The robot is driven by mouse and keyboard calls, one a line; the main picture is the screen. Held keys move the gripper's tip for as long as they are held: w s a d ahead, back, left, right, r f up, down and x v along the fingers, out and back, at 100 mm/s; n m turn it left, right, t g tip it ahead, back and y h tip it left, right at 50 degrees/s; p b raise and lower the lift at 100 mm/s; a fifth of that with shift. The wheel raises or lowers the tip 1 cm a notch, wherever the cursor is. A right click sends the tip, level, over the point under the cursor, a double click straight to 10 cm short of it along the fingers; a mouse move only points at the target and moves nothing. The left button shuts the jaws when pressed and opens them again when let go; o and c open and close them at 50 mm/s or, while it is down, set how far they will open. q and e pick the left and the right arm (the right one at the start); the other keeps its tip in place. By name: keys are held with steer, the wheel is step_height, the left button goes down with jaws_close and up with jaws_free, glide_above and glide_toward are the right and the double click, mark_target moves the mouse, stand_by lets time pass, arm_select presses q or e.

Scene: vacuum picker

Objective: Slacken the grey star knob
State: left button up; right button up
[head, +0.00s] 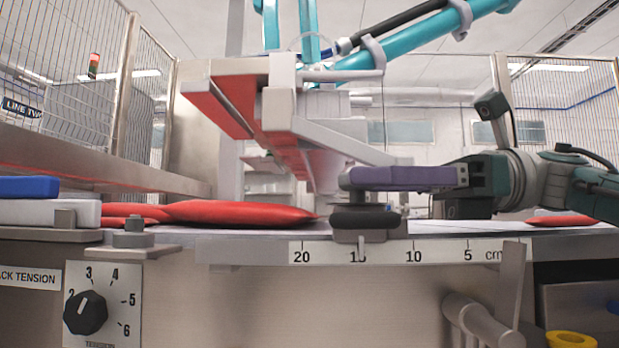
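The dark grey knob (364,217) sits on a small grey slide block (368,237) at the front edge of the bed. The block's pointer stands near 15 on the centimetre scale (430,252). My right gripper (358,180) reaches in from the right with its purple fingers level, at the top of the knob. I see the fingers edge-on, so their gap is hidden, and I cannot tell whether they touch the knob. The knob's lobes are not clear from this side. My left gripper is out of view.
A black dial (86,312) marked TENSION is at the lower left, below a small grey bolt-like part (132,236). Red bags (240,212) lie on the bed behind. A pale beam (345,140) hangs above my gripper. An upright grey bar (513,285) stands at the front right.

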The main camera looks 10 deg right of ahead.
steer(key=o, duration=0.4)
steer(key=shift+d, duration=0.1)
steer(key=d, duration=0.2)
steer(key=s+d, duration=0.1)
steer(key=d, duration=0.2)
steer(key=d+p, duration=0.1)
steer(key=d, duration=0.2)
steer(key=shift+s+d+r, duration=0.1)
steer(key=shift+s+d, duration=0.05)
steer(key=shift+s, duration=0.05)
steer(key=shift+s+d, duration=0.2)
steer(key=shift+d, duration=0.45)
